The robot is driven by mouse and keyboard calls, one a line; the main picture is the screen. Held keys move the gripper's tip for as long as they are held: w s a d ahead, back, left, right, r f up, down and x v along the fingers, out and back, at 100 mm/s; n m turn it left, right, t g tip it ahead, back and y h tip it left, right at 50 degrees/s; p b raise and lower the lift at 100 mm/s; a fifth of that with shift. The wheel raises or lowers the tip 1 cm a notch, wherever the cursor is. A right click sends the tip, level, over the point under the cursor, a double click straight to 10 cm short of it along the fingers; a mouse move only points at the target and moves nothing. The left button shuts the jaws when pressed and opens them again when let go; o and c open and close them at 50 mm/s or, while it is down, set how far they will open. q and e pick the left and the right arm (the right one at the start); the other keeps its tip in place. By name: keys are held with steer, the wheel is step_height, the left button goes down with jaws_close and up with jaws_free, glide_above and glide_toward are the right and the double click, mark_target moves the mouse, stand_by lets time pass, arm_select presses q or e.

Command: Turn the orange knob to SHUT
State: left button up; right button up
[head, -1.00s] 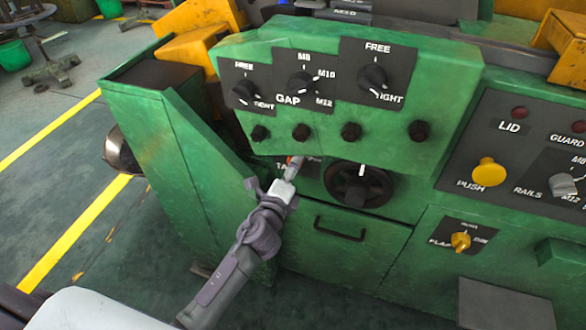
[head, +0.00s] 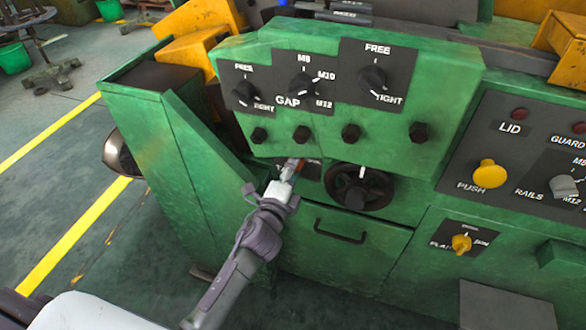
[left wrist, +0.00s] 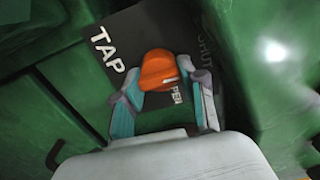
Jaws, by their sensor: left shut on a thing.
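The orange knob (left wrist: 158,70) sits on a dark plate (left wrist: 110,85) lettered TAP, with more lettering partly hidden at the upper right that looks like SHUT. A white mark on the knob is at its lower right side, near small lettering that is partly covered. My left gripper (left wrist: 170,83) has one finger on each side of the knob and is shut on it. In the head view my left gripper (head: 290,172) reaches the green panel left of the black handwheel, and only a bit of orange shows at its tip. My right gripper is not in view.
The black handwheel (head: 358,187) is close to the right of my left gripper. A drawer handle (head: 340,232) is below it. Black knobs (head: 372,82) and bolts are above. A yellow push button (head: 489,174) and a small yellow knob (head: 461,243) are farther right.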

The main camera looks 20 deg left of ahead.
arm_select(q)
steer(key=o, duration=1.1)
steer(key=shift+o, duration=0.2)
steer(key=s, duration=1.2)
steer(key=shift+a, duration=0.2)
steer(key=shift+f, duration=0.15)
steer(key=s+f+n+g+p, duration=0.1)
steer(key=s+f+n+g, duration=0.25)
steer(key=f, duration=0.75)
steer(key=s+f+n+g, duration=0.2)
steer(key=s+f+g, duration=0.15)
steer(key=f, duration=0.75)
steer(key=s+f+n+g+p, duration=0.1)
steer(key=s+f+n+g, duration=0.2)
steer(key=f, duration=0.8)
steer(key=s+a+f+n+g, duration=0.2)
steer(key=s+f, duration=0.3)
steer(key=s, duration=0.4)
steer(key=s+a+f+n+g, duration=0.2)
steer(key=s+f, duration=0.3)
steer(key=s, duration=0.5)
steer(key=s+a+f+n+g, duration=0.2)
steer(key=s+f, duration=0.4)
steer(key=s, duration=0.3)
steer(key=shift+s+n+g+y+p, duration=0.25)
steer(key=shift+n+g+p, duration=0.25)
steer(key=shift+n, duration=0.45)
